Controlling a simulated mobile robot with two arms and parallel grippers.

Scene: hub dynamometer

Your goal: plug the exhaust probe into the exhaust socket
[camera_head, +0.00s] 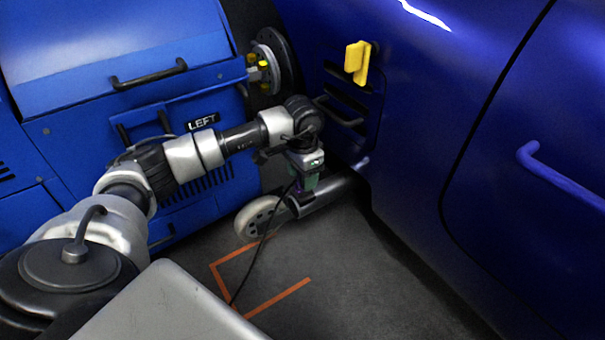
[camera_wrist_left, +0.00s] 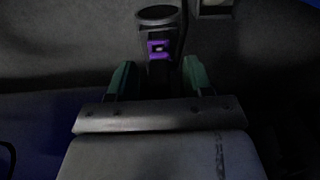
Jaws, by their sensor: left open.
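My left gripper (camera_head: 306,184) reaches down beside the blue car's lower side, with green fingers. In the left wrist view the gripper (camera_wrist_left: 160,76) is open, one green finger on each side. A dark upright piece with a purple block (camera_wrist_left: 158,49) and a round dark end stands ahead, in line with the gap between the fingers; it looks like the exhaust probe. Whether the fingers touch it I cannot tell. The exhaust socket cannot be made out for certain. My right gripper is not in view.
The blue dynamometer cabinet (camera_head: 90,85) is close on the left. A black cable (camera_head: 262,245) trails over the floor. Orange marks (camera_head: 280,297) lie on clear floor.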

